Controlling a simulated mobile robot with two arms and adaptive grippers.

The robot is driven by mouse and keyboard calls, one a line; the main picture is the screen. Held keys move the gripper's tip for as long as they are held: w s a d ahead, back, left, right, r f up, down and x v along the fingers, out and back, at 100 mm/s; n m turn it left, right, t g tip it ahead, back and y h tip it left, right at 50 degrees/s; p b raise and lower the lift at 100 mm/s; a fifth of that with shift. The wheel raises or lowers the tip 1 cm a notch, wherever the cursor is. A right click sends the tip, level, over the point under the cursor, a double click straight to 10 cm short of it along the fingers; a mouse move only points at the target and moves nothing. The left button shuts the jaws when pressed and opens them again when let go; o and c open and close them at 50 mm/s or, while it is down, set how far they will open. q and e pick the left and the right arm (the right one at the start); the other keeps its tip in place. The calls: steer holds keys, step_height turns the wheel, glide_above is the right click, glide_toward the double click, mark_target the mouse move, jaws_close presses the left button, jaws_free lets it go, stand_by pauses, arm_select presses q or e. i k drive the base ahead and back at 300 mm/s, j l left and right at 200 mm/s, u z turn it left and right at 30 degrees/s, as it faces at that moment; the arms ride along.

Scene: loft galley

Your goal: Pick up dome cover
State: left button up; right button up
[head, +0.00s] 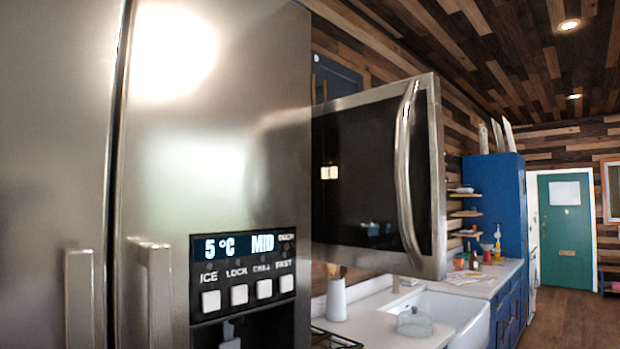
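A clear, pale green dome cover (414,321) with a small knob on top sits on the white counter (365,326), low in the head view, beside the sink. Its lower edge is close to the counter's front edge. I cannot tell whether anything is under it. Neither of my grippers is in view.
A large steel fridge (215,130) with a display panel fills the left side, close to me. A microwave with its door (375,170) hangs over the counter. A white sink (455,310), a utensil holder (336,300) and a stove grate (333,338) are near the dome. Open floor (575,325) lies right.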

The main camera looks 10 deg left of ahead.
mark_target(413, 323)
steer(key=i+l+u, duration=0.15)
steer(key=l+u, duration=0.15)
steer(key=i+l+u, duration=0.15)
steer(key=l+u, duration=0.5)
steer(key=l, duration=0.15)
steer(key=i+l+u, duration=0.1)
steer(key=i+l, duration=0.35)
steer(key=l, duration=0.1)
